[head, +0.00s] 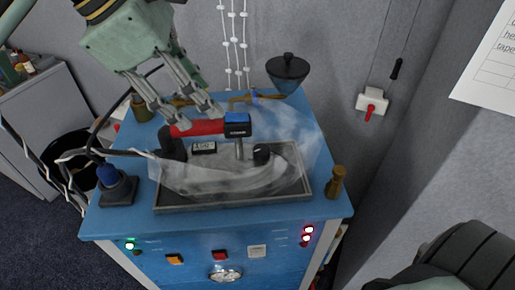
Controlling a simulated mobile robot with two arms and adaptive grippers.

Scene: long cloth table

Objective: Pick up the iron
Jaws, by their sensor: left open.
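The iron (200,128) has a red handle with a blue and black end piece. It is on the dark-rimmed tray (235,205) on top of a blue cabinet, and a whitish, see-through haze partly veils its lower body. My left gripper (192,120) reaches down from the upper left. It is open, with its fingertips at or just above the red handle; I cannot tell whether they touch it.
A dark funnel (288,70) stands at the back of the blue cabinet (270,215). A wall switch (372,104) and hanging cords are behind.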

